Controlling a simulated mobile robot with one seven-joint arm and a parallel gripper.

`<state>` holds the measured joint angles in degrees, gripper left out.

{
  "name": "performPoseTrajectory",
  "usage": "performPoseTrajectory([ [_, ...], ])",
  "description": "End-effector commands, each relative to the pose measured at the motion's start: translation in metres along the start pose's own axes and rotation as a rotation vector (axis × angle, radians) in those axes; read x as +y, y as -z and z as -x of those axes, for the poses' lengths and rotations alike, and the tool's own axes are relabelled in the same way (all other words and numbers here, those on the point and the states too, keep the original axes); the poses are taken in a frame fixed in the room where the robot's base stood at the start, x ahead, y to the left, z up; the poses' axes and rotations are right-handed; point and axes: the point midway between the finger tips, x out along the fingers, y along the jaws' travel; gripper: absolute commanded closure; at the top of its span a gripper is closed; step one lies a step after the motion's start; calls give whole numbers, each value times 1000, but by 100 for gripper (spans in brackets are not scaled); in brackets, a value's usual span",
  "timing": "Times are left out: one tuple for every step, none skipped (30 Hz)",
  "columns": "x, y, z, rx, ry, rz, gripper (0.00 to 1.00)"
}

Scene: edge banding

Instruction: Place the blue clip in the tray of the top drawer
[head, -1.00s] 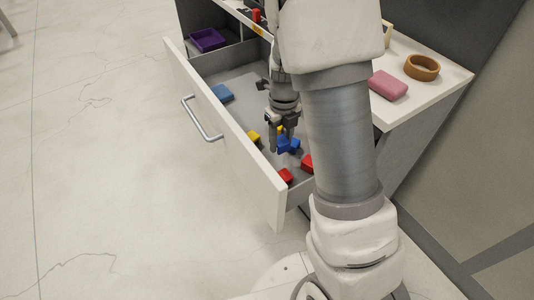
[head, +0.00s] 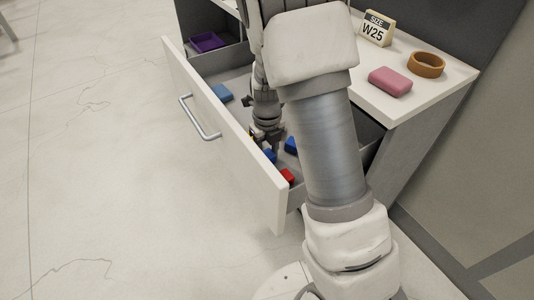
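The top drawer (head: 223,113) is pulled open. A purple tray (head: 207,42) sits in its far-left corner. My gripper (head: 266,143) points down inside the drawer, near the front panel. A small blue piece (head: 269,155) shows right at the fingertips, and a second blue piece (head: 291,145) lies to the right, partly behind my arm. I cannot tell which of them is the clip. The fingers are small and partly hidden, so whether they are closed on the blue piece is unclear. A flat blue block (head: 222,92) lies further left in the drawer.
A red block (head: 287,176) lies at the drawer's near end. The drawer front with its handle (head: 200,118) stands close to my gripper. On the top are a pink block (head: 390,82), a brown ring (head: 426,65) and a W25 sign (head: 376,29).

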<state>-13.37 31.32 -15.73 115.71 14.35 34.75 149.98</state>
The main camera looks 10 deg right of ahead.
Motion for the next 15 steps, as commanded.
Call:
performPoseTrajectory([
  [0, 0, -2, 1, 0, 0, 50],
  [0, 0, -1, 0, 0, 0, 44],
  [0, 0, -1, 0, 0, 0, 37],
  [0, 0, -1, 0, 0, 0, 32],
  [0, 0, -1, 0, 0, 0, 26],
  [0, 0, -1, 1, 0, 0, 22],
  [0, 0, -1, 0, 0, 0, 22],
  [0, 0, -1, 0, 0, 0, 22],
  [0, 0, -1, 1, 0, 0, 22],
  [0, 0, -1, 0, 0, 0, 22],
  [0, 0, -1, 0, 0, 0, 22],
  [0, 0, -1, 0, 0, 0, 22],
  [0, 0, -1, 0, 0, 0, 22],
  [0, 0, -1, 0, 0, 0, 22],
  [0, 0, 1, 0, 0, 0, 22],
])
